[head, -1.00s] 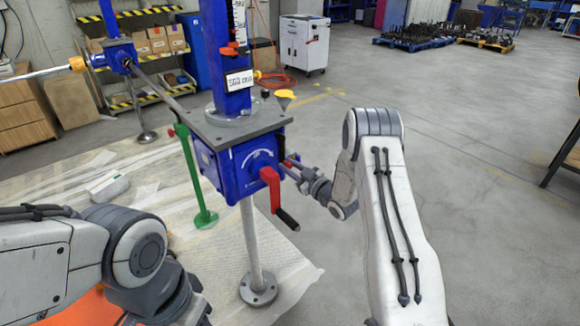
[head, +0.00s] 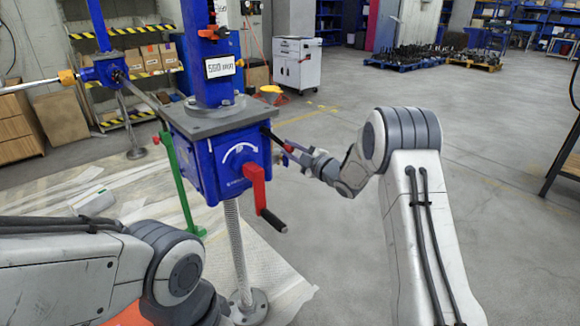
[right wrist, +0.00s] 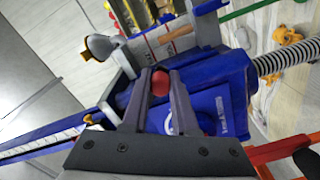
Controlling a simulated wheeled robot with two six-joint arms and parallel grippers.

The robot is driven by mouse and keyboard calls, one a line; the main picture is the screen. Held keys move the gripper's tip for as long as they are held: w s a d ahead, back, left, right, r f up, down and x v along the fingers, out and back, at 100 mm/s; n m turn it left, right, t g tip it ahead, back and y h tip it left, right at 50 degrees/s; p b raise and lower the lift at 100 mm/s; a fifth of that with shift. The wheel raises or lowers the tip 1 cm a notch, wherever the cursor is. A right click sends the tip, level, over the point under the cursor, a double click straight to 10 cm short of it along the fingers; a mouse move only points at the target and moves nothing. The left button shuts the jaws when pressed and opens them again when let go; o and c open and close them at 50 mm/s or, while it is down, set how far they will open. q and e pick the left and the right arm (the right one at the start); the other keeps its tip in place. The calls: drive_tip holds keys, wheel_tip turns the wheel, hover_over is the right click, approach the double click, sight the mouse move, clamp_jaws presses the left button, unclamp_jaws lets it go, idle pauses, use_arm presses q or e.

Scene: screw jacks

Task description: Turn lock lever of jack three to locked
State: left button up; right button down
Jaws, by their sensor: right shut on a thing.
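The jack in front of me has a blue gear housing (head: 222,165) under a grey plate, with a blue mast above and a screw below. A dark lever (head: 272,134) with a red knob sticks out from the housing's right side. My right gripper (head: 297,153) is at the lever's outer end, shut on it. In the right wrist view the red knob (right wrist: 160,82) sits between the two fingers of my right gripper (right wrist: 163,88). A red crank (head: 258,188) with a black handle is on the housing's front. My left gripper is out of view; only my left arm shows.
A green post (head: 178,185) stands left of the housing. Another blue jack unit (head: 104,70) with a long rod is farther back left. A white cabinet (head: 300,62) stands behind. The floor (head: 480,130) to the right is mostly clear.

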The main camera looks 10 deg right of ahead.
wheel_tip(320, 180, up, 6)
drive_tip(key=w+d+n+b, duration=0.1)
drive_tip(key=d+n+b, duration=0.1)
drive_tip(key=n+b, duration=0.7)
drive_tip(key=shift+n, duration=0.3)
drive_tip(key=shift+w+d, duration=0.1)
drive_tip(key=c, duration=0.7)
unclamp_jaws()
drive_tip(key=shift+r, duration=0.1)
drive_tip(key=shift+d, duration=0.1)
